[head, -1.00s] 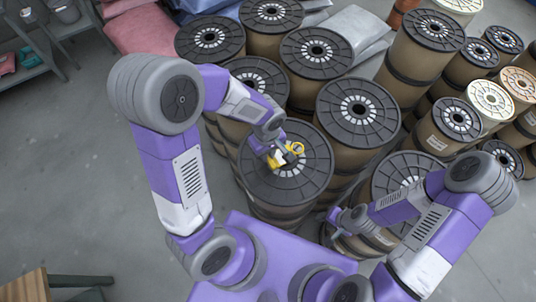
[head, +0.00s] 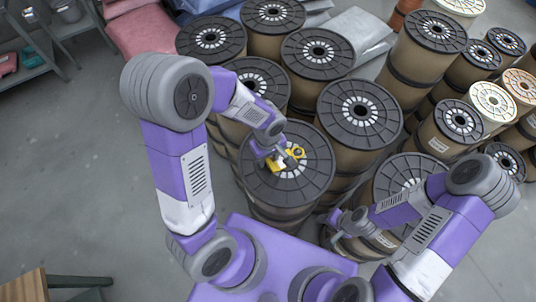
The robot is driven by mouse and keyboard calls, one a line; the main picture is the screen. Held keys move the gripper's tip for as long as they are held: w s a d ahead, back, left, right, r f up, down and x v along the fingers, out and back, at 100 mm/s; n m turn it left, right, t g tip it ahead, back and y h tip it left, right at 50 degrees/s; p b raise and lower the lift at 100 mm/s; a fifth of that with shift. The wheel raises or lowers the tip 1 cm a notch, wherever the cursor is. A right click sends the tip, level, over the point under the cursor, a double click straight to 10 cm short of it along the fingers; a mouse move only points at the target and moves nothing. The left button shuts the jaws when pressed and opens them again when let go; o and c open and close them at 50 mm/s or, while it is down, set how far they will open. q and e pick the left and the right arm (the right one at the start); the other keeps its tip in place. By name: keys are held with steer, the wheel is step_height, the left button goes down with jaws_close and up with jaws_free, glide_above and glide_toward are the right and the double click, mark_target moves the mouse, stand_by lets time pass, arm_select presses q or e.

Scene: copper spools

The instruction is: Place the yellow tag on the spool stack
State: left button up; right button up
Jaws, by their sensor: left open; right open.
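The yellow tag (head: 296,155) lies on or just above the dark top of the nearest spool stack (head: 308,180), close to its hub. My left gripper (head: 280,162) is right at the tag and partly hides it. Its jaws are open, and whether a finger touches the tag cannot be told. My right gripper (head: 335,228) is open and empty, low beside the spool to the right of that stack.
More spools stand close behind and to the right, including a tall one (head: 362,112) and another by my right arm (head: 400,178). A shelf (head: 35,45) stands at the upper left. A wooden table (head: 30,288) is at the lower left. The floor on the left is clear.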

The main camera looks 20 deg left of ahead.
arm_select(q)
steer(key=shift+r+p, duration=0.3)
steer(key=shift+r, duration=0.2)
step_height(320, 180, up, 11)
steer(key=p, duration=0.2)
steer(key=shift+r, duration=0.2)
